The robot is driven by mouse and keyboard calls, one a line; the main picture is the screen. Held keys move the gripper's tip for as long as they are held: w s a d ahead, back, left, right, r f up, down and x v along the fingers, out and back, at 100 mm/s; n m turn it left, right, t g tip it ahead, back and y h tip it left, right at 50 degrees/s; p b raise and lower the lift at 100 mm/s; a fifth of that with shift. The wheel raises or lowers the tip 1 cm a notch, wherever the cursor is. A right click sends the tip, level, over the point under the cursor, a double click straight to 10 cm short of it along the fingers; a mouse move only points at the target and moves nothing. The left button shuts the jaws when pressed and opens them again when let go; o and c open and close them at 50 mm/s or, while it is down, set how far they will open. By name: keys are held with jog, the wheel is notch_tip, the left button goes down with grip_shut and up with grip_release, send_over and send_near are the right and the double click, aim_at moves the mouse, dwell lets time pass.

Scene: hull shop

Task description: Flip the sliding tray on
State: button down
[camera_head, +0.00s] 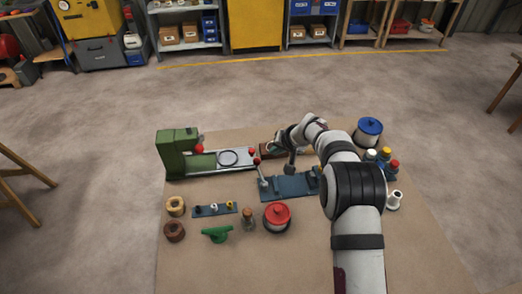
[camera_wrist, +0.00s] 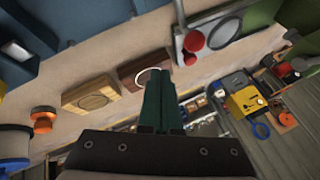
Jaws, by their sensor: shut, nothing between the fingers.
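The green machine (camera_head: 176,155) stands at the back left of the bench. Its grey sliding tray (camera_head: 214,168) extends to the right and carries a dark ring. Red knobs (camera_head: 252,152) sit at the tray's right end. In the wrist view the tray (camera_wrist: 238,22) is at the upper right, with a red knob (camera_wrist: 194,41) near its corner. My gripper (camera_head: 289,168) is right of the tray's end, pointing down, apart from the knobs. In the wrist view its dark green fingers (camera_wrist: 160,88) are together and empty.
A blue fixture plate (camera_head: 290,187) lies in front of my gripper. Wooden blocks (camera_wrist: 92,95) lie near the fingers in the wrist view. A red-lidded pot (camera_head: 277,217), a blue-lidded pot (camera_head: 368,132) and a green part (camera_head: 216,234) stand around.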

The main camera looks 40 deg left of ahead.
jog(key=a+f, duration=0.2)
jog(key=a, duration=0.2)
jog(key=shift+s+a+f, duration=0.25)
jog(key=shift+f, duration=0.15)
jog(key=shift+s+a+f, duration=0.1)
jog(key=shift+a, duration=0.25)
send_near(223, 158)
jog(key=x, duration=0.4)
